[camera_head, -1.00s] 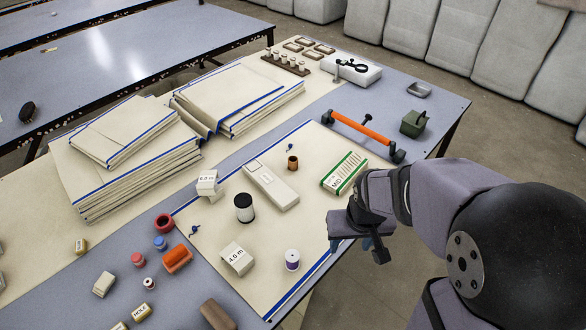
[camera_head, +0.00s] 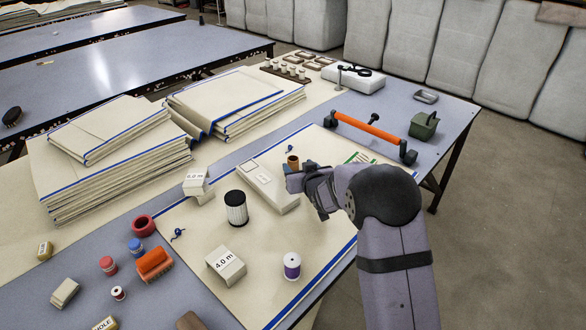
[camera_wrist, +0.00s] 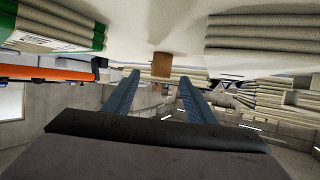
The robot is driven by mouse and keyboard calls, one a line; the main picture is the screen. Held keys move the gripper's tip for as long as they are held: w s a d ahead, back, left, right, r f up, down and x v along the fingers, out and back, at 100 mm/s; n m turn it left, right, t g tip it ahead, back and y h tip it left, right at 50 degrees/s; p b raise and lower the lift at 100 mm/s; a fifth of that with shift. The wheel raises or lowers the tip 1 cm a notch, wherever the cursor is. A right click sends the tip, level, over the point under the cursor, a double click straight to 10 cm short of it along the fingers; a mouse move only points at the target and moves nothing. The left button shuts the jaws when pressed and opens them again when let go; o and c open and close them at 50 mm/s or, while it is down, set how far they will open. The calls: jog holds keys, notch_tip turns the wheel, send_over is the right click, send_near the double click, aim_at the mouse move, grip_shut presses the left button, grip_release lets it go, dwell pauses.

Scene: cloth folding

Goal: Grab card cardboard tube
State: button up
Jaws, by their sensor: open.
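The small brown cardboard tube (camera_head: 293,161) stands on the cream cloth, beside the far end of the long pale box. My gripper (camera_head: 303,170) is open and low over the cloth, just beside the tube on its near right side. It partly covers the tube's lower part in the head view. In the wrist view, which looks upside down, the tube (camera_wrist: 161,64) shows ahead, between the lines of the two blue-grey fingers (camera_wrist: 158,78). It appears beyond the fingertips, and no contact is visible.
The long pale box (camera_head: 268,187) lies left of my gripper. A green-edged pack (camera_head: 361,158) is partly hidden behind my arm. An orange-handled bar (camera_head: 368,131) lies beyond. A black-and-white spool (camera_head: 236,208) and a 4.0 m block (camera_head: 226,265) stand nearer.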

aim_at(294, 164)
jog(key=shift+f+x, duration=0.15)
jog(key=shift+x, duration=1.65)
jog(key=shift+f+x, duration=0.1)
jog(key=shift+x, duration=1.75)
jog(key=shift+s, duration=0.2)
jog(key=c, duration=1.1)
